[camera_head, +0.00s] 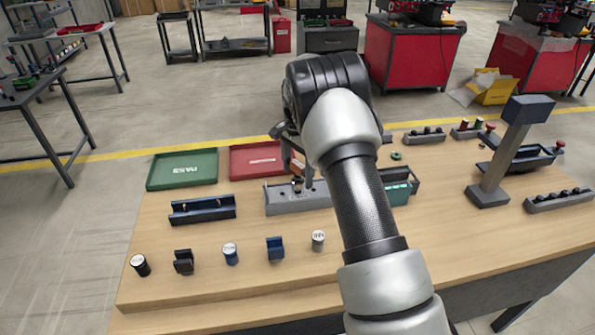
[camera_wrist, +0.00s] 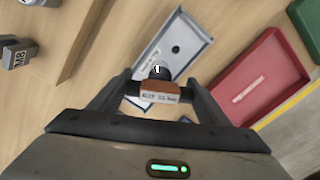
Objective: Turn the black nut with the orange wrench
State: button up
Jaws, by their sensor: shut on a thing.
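My gripper (camera_wrist: 160,92) is shut on an orange-brown block with small lettering, which I take for the orange wrench (camera_wrist: 160,92). The wrench is gripped across its width between the two fingers, over a long grey fixture (camera_wrist: 185,35). The fixture also shows in the head view (camera_head: 285,208), where my gripper (camera_head: 298,172) hangs over its back edge. A round dark piece with a white mark (camera_wrist: 158,70) shows just beyond the wrench in the wrist view. I cannot tell whether it is the black nut or whether the wrench touches it.
A red tray (camera_head: 262,160) and a green tray (camera_head: 182,170) lie behind the fixture. A dark blue rack (camera_head: 202,209) stands left of it. Several small cylinders and blocks, including a black cylinder (camera_head: 140,265), stand along the front. A grey post (camera_head: 500,155) rises at right.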

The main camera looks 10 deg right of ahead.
aim_at(297, 164)
jog(key=shift+f+b, duration=0.5)
jog(key=shift+f, duration=0.45)
dwell(0.4)
jog(key=shift+m, duration=1.2)
jog(key=shift+n, duration=1.4)
jog(key=shift+r, duration=0.1)
jog(key=shift+r+p, duration=1.35)
jog(key=shift+r, duration=1.1)
